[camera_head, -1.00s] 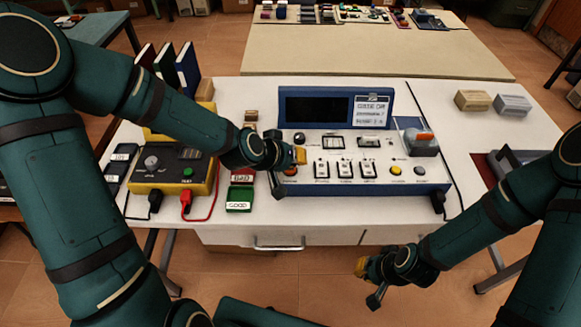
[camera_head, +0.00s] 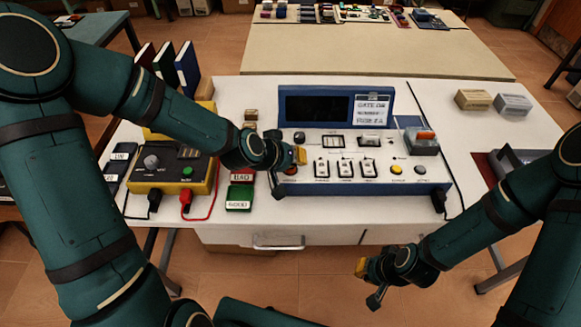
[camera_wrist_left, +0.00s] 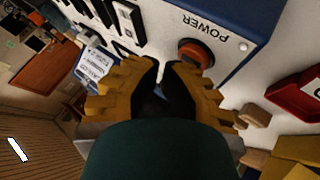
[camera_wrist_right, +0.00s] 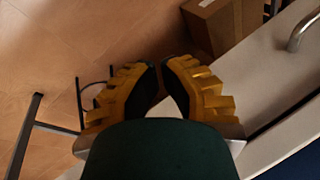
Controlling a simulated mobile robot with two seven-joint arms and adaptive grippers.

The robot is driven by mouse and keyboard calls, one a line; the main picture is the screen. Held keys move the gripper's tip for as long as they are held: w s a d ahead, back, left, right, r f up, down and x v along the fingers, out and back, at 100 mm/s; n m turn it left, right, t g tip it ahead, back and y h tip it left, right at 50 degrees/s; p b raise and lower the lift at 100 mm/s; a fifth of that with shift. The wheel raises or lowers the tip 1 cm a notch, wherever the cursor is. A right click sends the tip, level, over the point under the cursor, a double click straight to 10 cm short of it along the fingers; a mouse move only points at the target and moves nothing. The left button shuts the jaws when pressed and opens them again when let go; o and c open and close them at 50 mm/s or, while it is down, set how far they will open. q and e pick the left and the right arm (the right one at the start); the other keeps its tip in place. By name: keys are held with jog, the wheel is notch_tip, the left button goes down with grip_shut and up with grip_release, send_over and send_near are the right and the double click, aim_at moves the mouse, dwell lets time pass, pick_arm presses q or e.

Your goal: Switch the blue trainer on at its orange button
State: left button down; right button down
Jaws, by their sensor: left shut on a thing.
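The blue trainer (camera_head: 334,103) stands on the white table, its screen (camera_head: 316,107) dark. Its orange button (camera_wrist_left: 197,52) is beside the word POWER in the left wrist view; in the head view my left gripper partly covers it. My left gripper (camera_wrist_left: 164,66) is shut, its fingertips close beside the button; what lies between the fingers cannot be made out. It also shows at the trainer's front left corner in the head view (camera_head: 299,156). My right gripper (camera_head: 366,282) hangs in front of the table, away from the trainer. Its tips (camera_wrist_right: 160,64) are together and look empty.
A yellow tester (camera_head: 172,180) with black and red leads stands left of the trainer. A red BAD tray (camera_head: 242,177) and a green GOOD tray (camera_head: 238,192) lie between them. Two small boxes (camera_head: 473,99) sit at the right. A drawer handle (camera_head: 278,242) juts from the table front.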

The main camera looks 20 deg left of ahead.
aim_at(295, 168)
pick_arm(q)
jog(key=shift+f, duration=0.3)
jog(key=shift+r, duration=0.1)
dwell(0.4)
jog(key=shift+r, duration=0.4)
jog(key=shift+r+p, duration=2.2)
jog(key=shift+r, duration=0.85)
jog(key=shift+f, duration=0.1)
